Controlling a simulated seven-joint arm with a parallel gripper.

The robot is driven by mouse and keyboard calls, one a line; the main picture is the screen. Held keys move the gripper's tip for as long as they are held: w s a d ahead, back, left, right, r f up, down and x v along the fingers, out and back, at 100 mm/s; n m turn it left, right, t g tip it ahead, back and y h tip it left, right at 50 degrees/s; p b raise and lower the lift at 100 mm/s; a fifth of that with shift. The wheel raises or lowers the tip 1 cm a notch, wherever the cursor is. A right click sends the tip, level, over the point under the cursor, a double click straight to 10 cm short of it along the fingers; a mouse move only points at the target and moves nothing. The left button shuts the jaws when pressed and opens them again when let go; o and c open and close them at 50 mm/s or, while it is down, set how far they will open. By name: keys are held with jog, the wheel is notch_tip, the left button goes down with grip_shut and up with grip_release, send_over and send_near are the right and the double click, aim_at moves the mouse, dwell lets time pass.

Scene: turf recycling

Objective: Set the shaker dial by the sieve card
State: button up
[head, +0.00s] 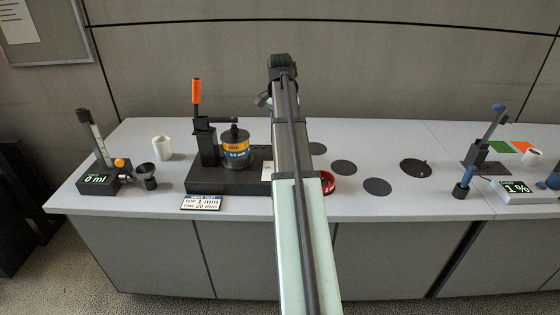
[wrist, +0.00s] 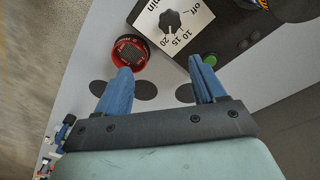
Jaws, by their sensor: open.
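The sieve card (head: 201,202) at the shaker's front edge reads top 1 mm, time 20 min. The shaker's black base (head: 215,179) carries a sieve stack (head: 235,148) under a clamp with an orange handle (head: 197,92). In the wrist view, the black dial knob (wrist: 170,20) sits on a white plate (wrist: 152,15) marked off, 10, 15, 20 and min. I cannot tell which mark the knob points at. My gripper (wrist: 161,70) is open and empty, its blue fingers apart and below the dial in the picture. My arm hides the gripper and the dial in the head view.
A red-rimmed dish (wrist: 130,52) lies close to the left fingertip and a green button (wrist: 210,60) near the right one. Dark discs (head: 377,187) lie on the bench right of my arm. A 0 ml device (head: 96,179) stands left, a 1 % device (head: 515,190) right.

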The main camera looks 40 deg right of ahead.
jog(key=f+n, duration=0.8)
jog(key=f, duration=0.1)
jog(key=w+a+f+n, duration=0.1)
jog(key=f+n, duration=0.2)
jog(key=f, duration=0.2)
jog(key=shift+a+n+t+y, duration=0.1)
jog(key=shift+n+t+y, duration=0.2)
jog(key=shift+n+y, duration=0.1)
jog(key=shift+c, duration=0.4)
jog(key=shift+r, duration=0.1)
jog(key=c, duration=1)
jog(key=shift+m, duration=1.6)
jog(key=o, duration=1.1)
